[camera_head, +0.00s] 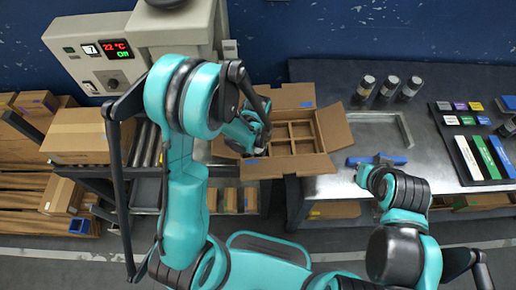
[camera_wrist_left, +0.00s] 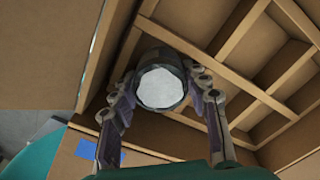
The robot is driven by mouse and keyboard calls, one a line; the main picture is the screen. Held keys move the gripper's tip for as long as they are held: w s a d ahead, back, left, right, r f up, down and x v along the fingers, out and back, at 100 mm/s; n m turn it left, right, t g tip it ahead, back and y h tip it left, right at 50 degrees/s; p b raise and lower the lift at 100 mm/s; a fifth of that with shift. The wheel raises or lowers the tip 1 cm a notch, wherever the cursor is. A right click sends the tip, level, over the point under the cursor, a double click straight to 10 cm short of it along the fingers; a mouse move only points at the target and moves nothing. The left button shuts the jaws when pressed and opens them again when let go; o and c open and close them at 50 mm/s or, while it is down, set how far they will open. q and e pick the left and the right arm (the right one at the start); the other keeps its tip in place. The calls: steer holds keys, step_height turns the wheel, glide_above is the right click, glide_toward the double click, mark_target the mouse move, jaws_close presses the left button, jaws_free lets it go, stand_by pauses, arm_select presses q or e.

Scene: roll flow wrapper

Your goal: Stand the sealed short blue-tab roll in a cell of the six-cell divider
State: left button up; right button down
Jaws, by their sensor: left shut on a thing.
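The six-cell divider (camera_head: 300,127) sits inside an open cardboard box on the table; it also fills the upper right of the left wrist view (camera_wrist_left: 235,45). My left gripper (camera_head: 262,130) is at the box's left side, over the divider. In the left wrist view it (camera_wrist_left: 165,100) is shut on a short dark roll (camera_wrist_left: 160,85) with a pale round end facing the camera. The roll is at a corner cell; whether its far end is inside the cell or above it is unclear. No blue tab shows on it. My right gripper (camera_head: 374,167) is at the table's front, by a blue bar.
The box flaps (camera_head: 333,128) stand open around the divider. Several dark cylinders (camera_head: 389,87) stand at the back of the table. The blue bar (camera_head: 394,160) lies near the front edge. A control panel (camera_head: 112,50) and roller conveyor (camera_head: 150,150) are at left.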

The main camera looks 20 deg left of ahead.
arm_select(q)
steer(key=o, duration=1.4)
steer(key=shift+o, duration=0.2)
